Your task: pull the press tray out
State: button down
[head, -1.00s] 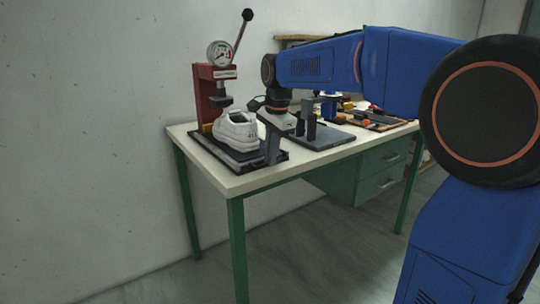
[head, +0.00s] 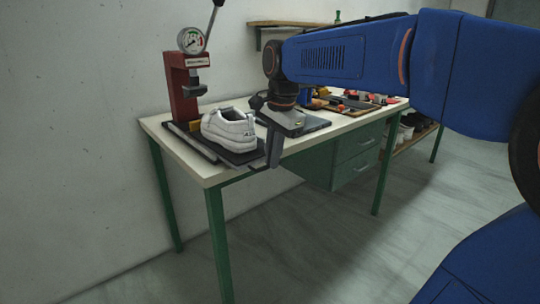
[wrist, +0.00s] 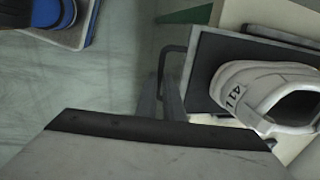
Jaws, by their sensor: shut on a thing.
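The press tray (head: 240,156) is a dark flat plate with a white shoe (head: 229,128) on it. It is drawn out toward the table's front edge, clear of the red press column. In the wrist view the tray (wrist: 203,72) reaches past the table edge, and the shoe (wrist: 262,85) is marked 41 L. A dark bar handle (wrist: 164,58) stands out from its outer edge. My gripper (wrist: 168,112) is shut on this handle; in the head view my gripper (head: 273,158) is at the tray's front right corner and hides the handle.
The red press (head: 182,88) with a gauge (head: 191,40) and lever stands at the table's back left. The cream table (head: 205,168) has green legs and drawers (head: 357,155). Tools and parts (head: 350,102) lie at the right. The floor in front is free.

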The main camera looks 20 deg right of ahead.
jog(key=c, duration=1.9)
grip_release()
jog(key=shift+r, duration=0.1)
jog(key=s+d+r, duration=0.1)
jog(key=s+r, duration=0.2)
jog(key=r, duration=1.4)
jog(key=s+f+n+t, duration=0.1)
jog(key=s+f+n, duration=0.4)
jog(key=f, duration=0.5)
jog(key=s+d+f+n+t, duration=0.1)
jog(key=s+f+n, duration=0.3)
jog(key=s+f, duration=0.3)
jog(key=s+f+n, duration=0.5)
jog(key=s+f, duration=0.2)
jog(key=f, duration=0.8)
jog(key=shift+d+f+n+t+h, duration=0.15)
jog(key=shift+f+n+t+h, duration=0.15)
jog(key=shift+t, duration=0.1)
